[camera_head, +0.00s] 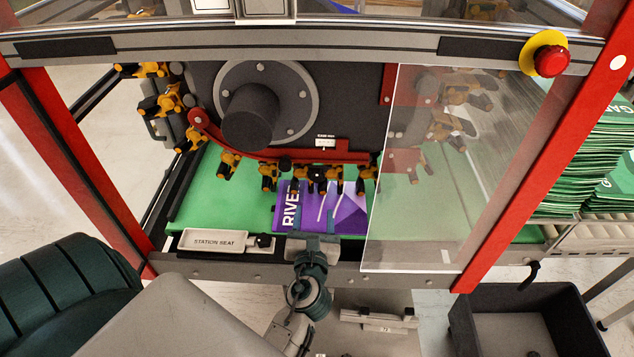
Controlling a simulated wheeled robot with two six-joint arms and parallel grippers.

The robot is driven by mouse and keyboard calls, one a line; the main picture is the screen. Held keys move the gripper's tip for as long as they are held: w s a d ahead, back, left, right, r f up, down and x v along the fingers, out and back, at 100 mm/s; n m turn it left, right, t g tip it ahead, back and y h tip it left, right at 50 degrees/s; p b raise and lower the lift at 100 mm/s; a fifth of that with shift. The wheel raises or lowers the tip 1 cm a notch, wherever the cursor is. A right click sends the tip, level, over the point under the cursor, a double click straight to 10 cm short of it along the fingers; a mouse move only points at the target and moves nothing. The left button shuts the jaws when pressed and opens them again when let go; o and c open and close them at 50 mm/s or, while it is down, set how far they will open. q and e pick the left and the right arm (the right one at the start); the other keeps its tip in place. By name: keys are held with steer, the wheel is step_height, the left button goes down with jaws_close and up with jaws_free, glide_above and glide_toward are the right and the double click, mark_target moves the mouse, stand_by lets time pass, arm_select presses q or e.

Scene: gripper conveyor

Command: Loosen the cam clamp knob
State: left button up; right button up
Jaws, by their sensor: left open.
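I cannot tell for certain whether this is the cam clamp knob. My left gripper (314,243) is at the front edge of the green conveyor bed, below and apart from the rail and that knob. My right gripper is not in view.
A purple magazine (347,212) lies on the green bed (230,190) under the clamps. A white "STATION SEAT" tray (212,241) is left of my gripper. A clear panel (437,180) covers the right side. Red posts (545,150) frame the opening. A dark bin (525,300) stands lower right.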

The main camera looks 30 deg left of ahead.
mark_target(317, 178)
arm_select(q)
steer(key=shift+m, duration=0.4)
steer(key=p+x, duration=0.1)
steer(key=x, duration=0.2)
steer(key=p+x, duration=0.1)
steer(key=x, duration=0.2)
steer(key=p+x, duration=0.1)
steer(key=x, duration=0.2)
steer(key=shift+w+r, duration=0.35)
steer(key=shift+w, duration=0.05)
steer(key=shift+w+a, duration=0.35)
steer(key=shift+w, duration=0.15)
steer(key=c, duration=1)
